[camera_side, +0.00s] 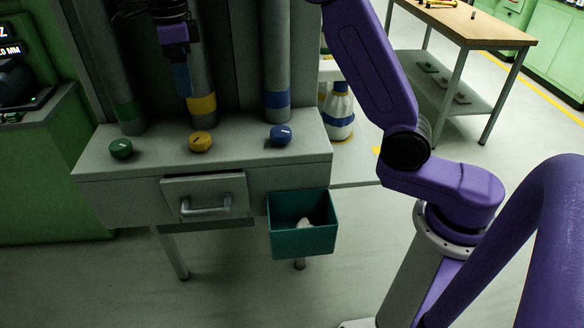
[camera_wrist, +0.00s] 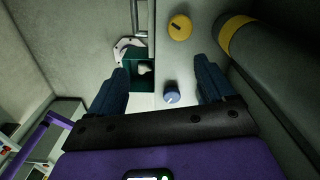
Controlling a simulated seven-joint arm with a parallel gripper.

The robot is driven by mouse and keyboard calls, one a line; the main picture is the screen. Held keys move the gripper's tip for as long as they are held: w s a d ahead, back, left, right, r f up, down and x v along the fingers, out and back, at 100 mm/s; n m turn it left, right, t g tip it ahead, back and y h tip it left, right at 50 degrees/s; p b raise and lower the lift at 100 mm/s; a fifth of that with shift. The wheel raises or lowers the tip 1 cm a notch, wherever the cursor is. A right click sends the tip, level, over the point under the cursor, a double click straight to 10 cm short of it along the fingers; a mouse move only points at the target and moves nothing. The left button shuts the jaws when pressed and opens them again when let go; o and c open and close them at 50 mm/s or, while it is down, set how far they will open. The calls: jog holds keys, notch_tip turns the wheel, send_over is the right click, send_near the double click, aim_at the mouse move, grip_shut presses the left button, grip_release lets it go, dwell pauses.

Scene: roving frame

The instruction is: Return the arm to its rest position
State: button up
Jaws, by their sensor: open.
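My purple arm (camera_side: 372,60) reaches across the right and top of the side view. My gripper (camera_side: 183,92) hangs at the upper left, fingers downward, above the grey cabinet top and in front of the yellow-banded column. In the wrist view my gripper (camera_wrist: 162,72) has its two dark blue fingers spread wide, with nothing held between them. The fingers appear clear of the cabinet and knobs. The upper part of my wrist is cut off by the top edge of the side view.
Green (camera_side: 121,149), yellow (camera_side: 201,141) and blue (camera_side: 281,135) knobs sit on the grey cabinet (camera_side: 240,160), before three columns. Its front has a handled drawer (camera_side: 205,197). A teal bin (camera_side: 303,240) at the front right holds a whitish object (camera_side: 304,223). A wooden-topped table (camera_side: 470,24) stands behind.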

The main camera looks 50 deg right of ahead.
jog(key=s+f+n, duration=0.2)
jog(key=s+n, duration=0.8)
jog(key=s+f+n, duration=0.2)
jog(key=s+n, duration=0.8)
jog(key=s+d+f+n, duration=0.3)
jog(key=s+d+n, duration=0.2)
jog(key=s+n, duration=0.3)
jog(key=s+d+f+n, duration=0.3)
jog(key=s+d+n, duration=0.3)
jog(key=s+n, duration=0.3)
jog(key=shift+s+f, duration=0.2)
jog(key=shift+s, duration=0.4)
jog(key=shift+w+a, duration=0.1)
